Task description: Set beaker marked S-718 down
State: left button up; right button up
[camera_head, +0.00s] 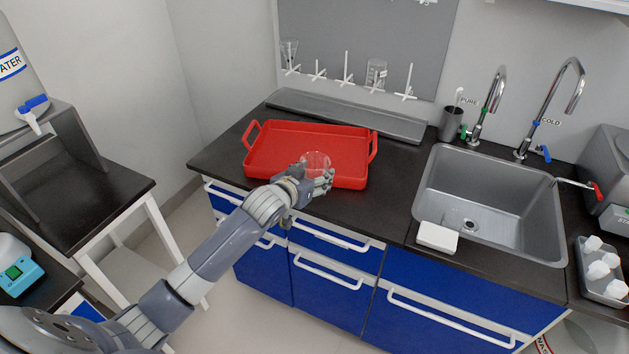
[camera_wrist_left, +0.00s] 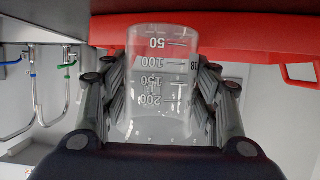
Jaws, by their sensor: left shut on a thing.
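The clear glass beaker (camera_head: 316,161) is at the near side of the red tray (camera_head: 262,167), right of its middle. My left gripper (camera_head: 318,182) is shut around it. In the left wrist view, which is upside down, the beaker (camera_wrist_left: 160,85) stands between the fingers (camera_wrist_left: 160,100) with its graduation marks showing and its base overlapping the red tray wall (camera_wrist_left: 250,35). It appears upright. I cannot tell whether its base touches the tray. Its label is not readable as S-718. My right gripper is not in view.
The tray is otherwise empty, on the dark counter (camera_head: 370,208). A sink (camera_head: 490,190) with two taps is to the right, with a white block (camera_head: 437,237) at its front edge. A drying rack (camera_head: 345,75) with glassware hangs behind.

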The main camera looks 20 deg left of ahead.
pick_arm(q)
jog(key=shift+w+a+f, duration=0.1)
jog(key=shift+w+f, duration=0.05)
jog(key=shift+w, duration=0.4)
jog(key=shift+f+p, duration=0.3)
jog(key=shift+f, duration=1.35)
jog(key=shift+s+f, duration=0.1)
jog(key=shift+f, duration=0.1)
jog(key=o, duration=1.2)
jog(key=shift+r, duration=0.2)
jog(key=v, duration=1.2)
jog(key=shift+b, duration=0.3)
